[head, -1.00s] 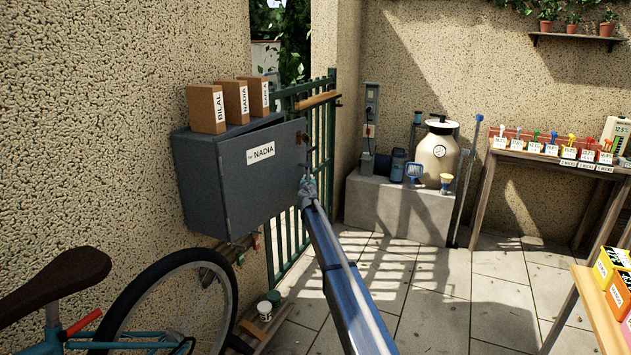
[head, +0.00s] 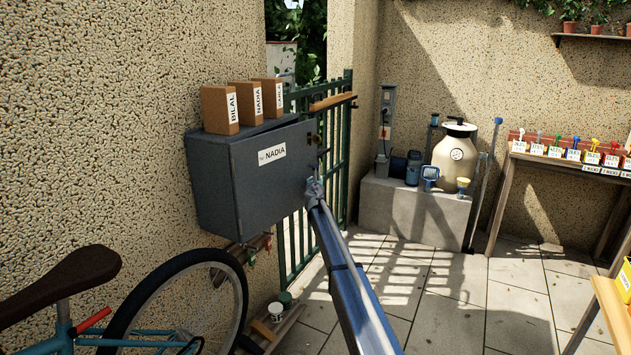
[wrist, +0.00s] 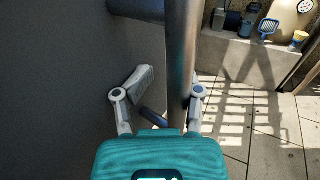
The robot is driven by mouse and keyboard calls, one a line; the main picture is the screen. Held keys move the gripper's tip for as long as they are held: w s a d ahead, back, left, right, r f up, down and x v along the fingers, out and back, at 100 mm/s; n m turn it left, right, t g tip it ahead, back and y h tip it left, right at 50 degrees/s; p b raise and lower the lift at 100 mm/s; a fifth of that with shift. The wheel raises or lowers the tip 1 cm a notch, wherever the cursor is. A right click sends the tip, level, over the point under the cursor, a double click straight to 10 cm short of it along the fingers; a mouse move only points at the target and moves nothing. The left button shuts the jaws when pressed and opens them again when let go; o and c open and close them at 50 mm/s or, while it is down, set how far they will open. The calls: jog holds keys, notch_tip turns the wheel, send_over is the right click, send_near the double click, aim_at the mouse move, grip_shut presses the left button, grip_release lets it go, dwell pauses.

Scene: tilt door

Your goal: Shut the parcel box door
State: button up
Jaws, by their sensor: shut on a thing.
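The parcel box (head: 207,183) is dark grey and fixed to the left wall. My gripper (head: 314,187) is at the door's right edge, below mid-height. In the wrist view the door (wrist: 60,80) fills the left side. A grey vertical bar (wrist: 181,65), apparently the door's handle, runs between my gripper's fingers (wrist: 168,88), which are shut on it. The exact finger contact is partly hidden.
Several labelled parcels (head: 220,110) stand on the box. A bicycle (head: 170,310) leans below it. A green gate (head: 333,150) is behind the box's right side. A concrete block with a sprayer (head: 456,150) stands farther back. The paved floor (head: 460,310) at right is free.

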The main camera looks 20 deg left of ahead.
jog(key=s+d, duration=0.9)
jog(key=d, duration=0.3)
jog(key=shift+d+r, duration=0.15)
jog(key=shift+d, duration=0.1)
dwell(1.9)
jog(key=shift+s, duration=0.1)
jog(key=shift+s, duration=0.1)
jog(key=v, duration=1.1)
jog(key=shift+s, duration=0.4)
